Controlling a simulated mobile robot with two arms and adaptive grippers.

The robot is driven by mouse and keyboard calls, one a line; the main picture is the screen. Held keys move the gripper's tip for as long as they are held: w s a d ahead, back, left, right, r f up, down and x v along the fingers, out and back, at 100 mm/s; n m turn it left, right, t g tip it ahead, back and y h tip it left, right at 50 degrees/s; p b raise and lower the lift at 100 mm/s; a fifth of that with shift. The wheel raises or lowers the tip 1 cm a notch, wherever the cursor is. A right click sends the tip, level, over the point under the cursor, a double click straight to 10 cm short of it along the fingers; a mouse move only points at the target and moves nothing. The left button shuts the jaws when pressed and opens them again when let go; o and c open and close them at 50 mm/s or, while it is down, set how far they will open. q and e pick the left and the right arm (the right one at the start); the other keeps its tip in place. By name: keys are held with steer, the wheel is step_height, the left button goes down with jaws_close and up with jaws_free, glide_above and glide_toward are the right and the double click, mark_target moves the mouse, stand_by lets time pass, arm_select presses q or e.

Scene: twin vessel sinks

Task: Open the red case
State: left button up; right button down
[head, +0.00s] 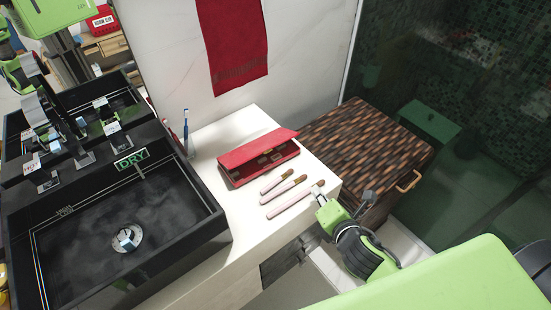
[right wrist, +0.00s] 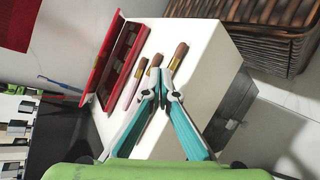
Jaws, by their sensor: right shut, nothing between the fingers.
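The red case (head: 262,170) lies on the white counter by the wall, beyond three brushes. Its lid (head: 255,149) is raised at a slant, and part of the inside with small contents shows from the front. In the right wrist view the case (right wrist: 124,65) also stands with its lid (right wrist: 103,58) lifted away from the tray. My right gripper (head: 321,197) is at the counter's front right corner, apart from the case. In the wrist view its fingers (right wrist: 161,86) are together and empty, in front of the brushes. My left gripper is not in view.
Three pink-handled brushes (head: 295,198) lie between the case and my right gripper. A black sink (head: 125,235) is at the left, with toothbrushes (head: 185,128) behind. A woven basket (head: 370,140) stands at the right. A red towel (head: 233,45) hangs above.

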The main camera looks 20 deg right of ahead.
mark_target(280, 178)
steer(key=a+n+y, duration=0.1)
steer(key=n, duration=0.3)
steer(key=w+a+r+n+t+y, duration=0.1)
steer(key=n, duration=0.3)
steer(key=w+a+n+y, duration=0.1)
steer(key=n+y, duration=0.1)
steer(key=n, duration=0.3)
steer(key=shift+w+a+r+t, duration=0.15)
steer(key=shift+a+r+t, duration=0.1)
steer(key=shift+a+t, duration=0.15)
steer(key=shift+a+n+y, duration=0.4)
steer(key=shift+n+y, duration=0.2)
steer(key=shift+n, duration=0.5)
steer(key=p+x, duration=0.1)
steer(key=x, duration=0.8)
steer(key=shift+w, duration=0.15)
steer(key=shift+w+a+r+p, duration=0.15)
steer(key=shift+w+r+p, duration=0.3)
steer(key=shift+p, duration=0.1)
steer(key=shift+w+a+r+p, duration=0.15)
steer(key=shift+w+r+p, duration=0.25)
steer(key=shift+r+p, duration=0.1)
steer(key=shift+w+a+r+p, duration=0.1)
steer(key=shift+w+r+p, duration=0.3)
steer(key=shift+r, duration=0.25)
